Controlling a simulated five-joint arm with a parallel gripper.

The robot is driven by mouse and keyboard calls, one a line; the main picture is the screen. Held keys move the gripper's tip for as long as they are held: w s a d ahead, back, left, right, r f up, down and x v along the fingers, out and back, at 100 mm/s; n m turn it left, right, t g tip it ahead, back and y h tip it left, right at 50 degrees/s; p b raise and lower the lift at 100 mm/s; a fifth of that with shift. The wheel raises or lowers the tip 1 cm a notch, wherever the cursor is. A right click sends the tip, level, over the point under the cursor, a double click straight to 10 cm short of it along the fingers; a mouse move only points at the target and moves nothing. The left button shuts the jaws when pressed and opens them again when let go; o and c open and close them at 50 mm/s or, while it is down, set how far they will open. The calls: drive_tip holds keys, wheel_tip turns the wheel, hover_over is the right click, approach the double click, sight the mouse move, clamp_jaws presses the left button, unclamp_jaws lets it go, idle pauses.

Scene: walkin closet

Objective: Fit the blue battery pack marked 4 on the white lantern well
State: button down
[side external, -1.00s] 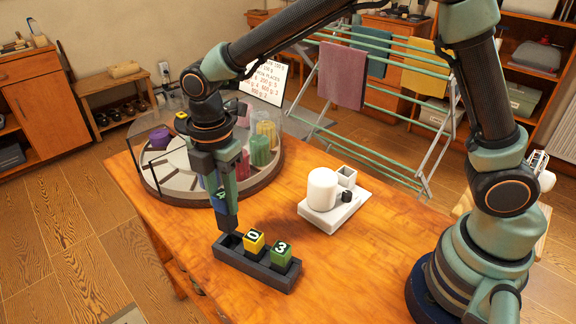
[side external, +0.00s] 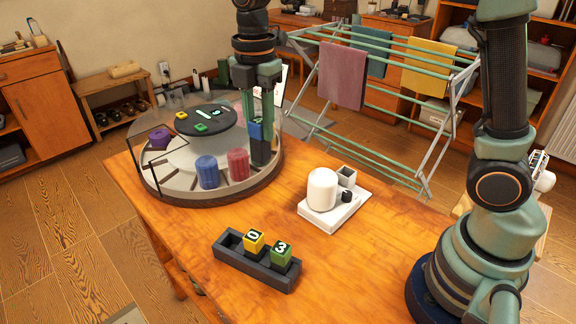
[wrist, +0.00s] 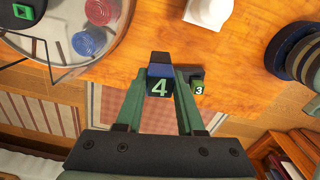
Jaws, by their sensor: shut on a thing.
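The blue battery pack marked 4 (wrist: 160,70) is held between the two fingers of my gripper (wrist: 160,92). The white 4 faces the wrist camera. In the side view my gripper (side external: 260,150) points down in front of the right part of the round turntable, raised above the table, and the blue pack (side external: 256,130) shows between its fingers. The white lantern (side external: 322,188) stands on a white base at the table's middle right, apart from my gripper. A small open square well (side external: 346,175) sits on that base beside it. The base partly shows in the wrist view (wrist: 208,12).
A dark rack (side external: 228,252) at the table's front holds a yellow block 0 (side external: 254,240) and a green block 3 (side external: 281,253); its left slot looks empty. The turntable (side external: 165,192) carries blue and red canisters. Bare wood lies between rack and lantern.

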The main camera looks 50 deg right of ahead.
drive_tip(key=s+d+f, duration=0.2)
drive_tip(key=d+f, duration=0.1)
drive_tip(key=d, duration=0.4)
drive_tip(key=s+d+f+m, duration=0.1)
drive_tip(key=s+d+f, duration=0.1)
drive_tip(key=d+f, duration=0.2)
drive_tip(key=s+d+f+m, duration=0.1)
drive_tip(key=s+d+f, duration=0.1)
drive_tip(key=d, duration=0.8)
drive_tip(key=shift+s+d+f, duration=0.35)
drive_tip(key=shift+f, duration=0.5)
drive_tip(key=shift+f, duration=0.2)
drive_tip(key=shift+f, duration=0.35)
drive_tip(key=shift+f, duration=0.9)
drive_tip(key=shift+f, duration=0.35)
drive_tip(key=shift+f, duration=1.05)
idle(0.4)
